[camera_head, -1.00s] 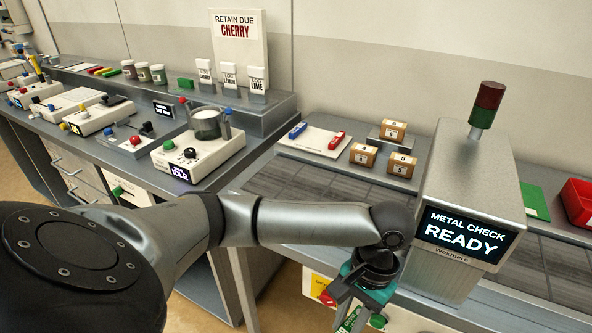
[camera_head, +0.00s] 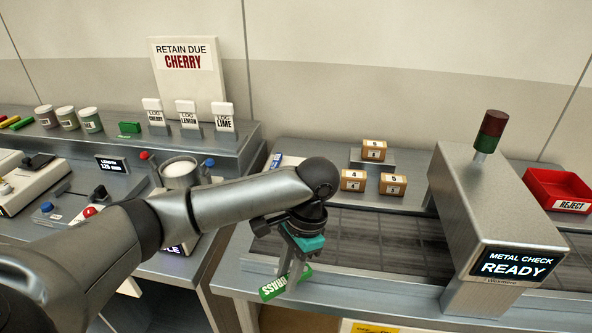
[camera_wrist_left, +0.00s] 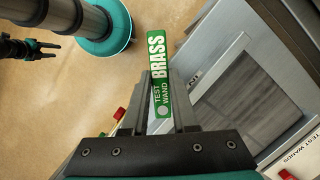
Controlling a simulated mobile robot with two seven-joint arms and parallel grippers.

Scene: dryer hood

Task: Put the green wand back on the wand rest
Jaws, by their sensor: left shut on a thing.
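The green wand, marked "BRASS TEST WAND" (camera_head: 272,287), is held between the fingers of my left gripper (camera_head: 292,272), which is shut on it. In the left wrist view the green wand (camera_wrist_left: 157,70) sticks out past the fingertips. In the head view it hangs just in front of the conveyor table's near edge. The white wand rest (camera_head: 291,160) is at the back left of that table, mostly hidden behind my left arm; a blue wand (camera_head: 276,160) shows on it. A small dark gripper, apparently my right one (camera_wrist_left: 42,50), shows with its fingers apart in the left wrist view.
The metal check machine (camera_head: 500,220) stands over the conveyor (camera_head: 385,240), right of my left gripper. Several small brown boxes (camera_head: 353,181) sit behind the conveyor. A red reject bin (camera_head: 560,187) is at the far right.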

